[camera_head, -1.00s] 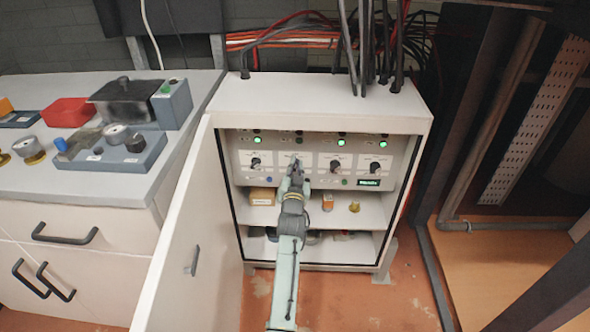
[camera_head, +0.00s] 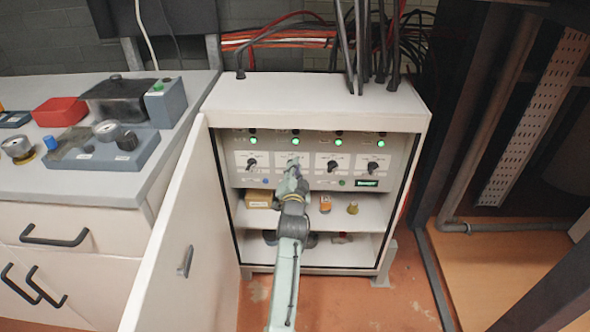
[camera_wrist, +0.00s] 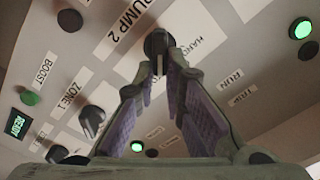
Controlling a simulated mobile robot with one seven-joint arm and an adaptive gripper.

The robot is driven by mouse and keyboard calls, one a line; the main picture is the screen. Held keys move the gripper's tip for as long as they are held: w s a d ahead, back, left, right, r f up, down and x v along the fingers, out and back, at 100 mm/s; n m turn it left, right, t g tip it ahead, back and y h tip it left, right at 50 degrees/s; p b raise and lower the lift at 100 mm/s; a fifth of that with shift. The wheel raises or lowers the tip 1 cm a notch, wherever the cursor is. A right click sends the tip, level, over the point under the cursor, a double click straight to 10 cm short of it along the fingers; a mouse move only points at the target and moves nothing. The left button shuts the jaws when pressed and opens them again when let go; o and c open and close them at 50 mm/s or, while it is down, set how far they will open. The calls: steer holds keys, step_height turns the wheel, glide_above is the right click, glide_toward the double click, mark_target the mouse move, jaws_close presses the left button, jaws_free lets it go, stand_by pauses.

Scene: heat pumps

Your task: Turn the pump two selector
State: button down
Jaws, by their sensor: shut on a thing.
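The pump two selector (camera_wrist: 157,42) is a black round knob beside the "PUMP 2" label (camera_wrist: 128,22) in the wrist view. My gripper (camera_wrist: 160,70) is shut on this knob, with one purple-padded finger on each side of its grip. In the head view my gripper (camera_head: 292,168) reaches the second knob from the left on the control panel (camera_head: 312,153) and hides most of it. The knob's exact pointing direction is hard to tell. A "HAND" label shows just right of it in the wrist view.
Other black knobs (camera_head: 251,163) sit on both sides, under lit green lamps (camera_head: 253,141). The cabinet door (camera_head: 172,240) stands open at the left. A shelf below holds a small box (camera_head: 258,199) and other small parts. Black cables (camera_head: 360,45) rise from the cabinet top.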

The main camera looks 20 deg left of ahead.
stand_by(0.3)
steer(key=c, duration=1.7)
jaws_free()
steer(key=shift+o, duration=0.2)
steer(key=v, duration=1.2)
